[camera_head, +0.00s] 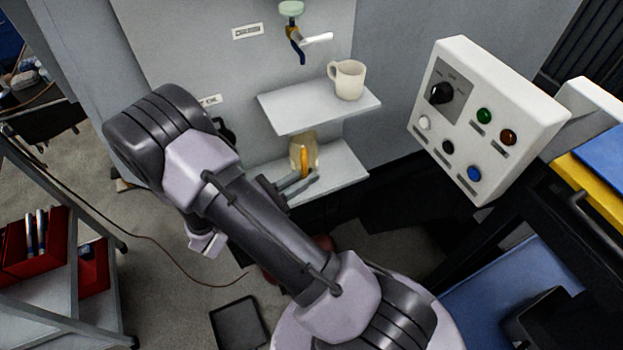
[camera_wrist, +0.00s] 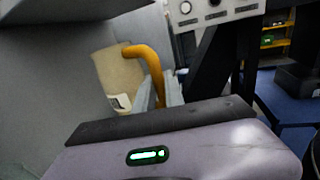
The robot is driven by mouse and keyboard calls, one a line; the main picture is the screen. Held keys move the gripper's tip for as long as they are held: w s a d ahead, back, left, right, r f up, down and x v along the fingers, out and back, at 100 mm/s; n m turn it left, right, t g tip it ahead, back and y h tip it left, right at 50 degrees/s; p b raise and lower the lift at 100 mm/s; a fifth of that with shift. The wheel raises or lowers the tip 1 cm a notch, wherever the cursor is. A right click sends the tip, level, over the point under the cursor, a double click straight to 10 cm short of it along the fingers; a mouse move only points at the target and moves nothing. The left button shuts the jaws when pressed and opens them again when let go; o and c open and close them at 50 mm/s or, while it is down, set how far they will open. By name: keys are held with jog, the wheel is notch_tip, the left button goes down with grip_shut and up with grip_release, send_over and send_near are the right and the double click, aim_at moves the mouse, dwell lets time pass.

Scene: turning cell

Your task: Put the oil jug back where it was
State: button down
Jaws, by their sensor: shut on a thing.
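The oil jug (camera_head: 311,148) is a pale, yellowish container with an orange handle. It is at the lower grey shelf (camera_head: 343,168), below the upper shelf. My gripper (camera_head: 300,184) reaches in from the left and is shut on the jug's orange handle. In the wrist view the jug (camera_wrist: 118,75) appears tilted, with its orange handle (camera_wrist: 155,70) at the gripper fingers (camera_wrist: 160,97). I cannot tell whether the jug's base touches the shelf. Part of the jug is hidden by its handle and the fingers.
A cream mug (camera_head: 348,80) stands on the upper shelf (camera_head: 310,108), close above the jug. A tap (camera_head: 305,40) is on the panel above. A white control box (camera_head: 485,115) stands to the right. A black tray (camera_head: 239,324) lies on the floor.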

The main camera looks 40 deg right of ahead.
jog(key=d, duration=0.1)
jog(key=w+d, duration=0.1)
jog(key=d, duration=0.1)
jog(key=shift+w+d+f+b, duration=0.15)
jog(key=shift+w+f+b, duration=0.05)
jog(key=shift+b, duration=0.15)
jog(key=shift+f+b, duration=0.95)
jog(key=shift+f, duration=0.75)
jog(key=shift+f, duration=0.15)
jog(key=c, duration=1.4)
grip_release()
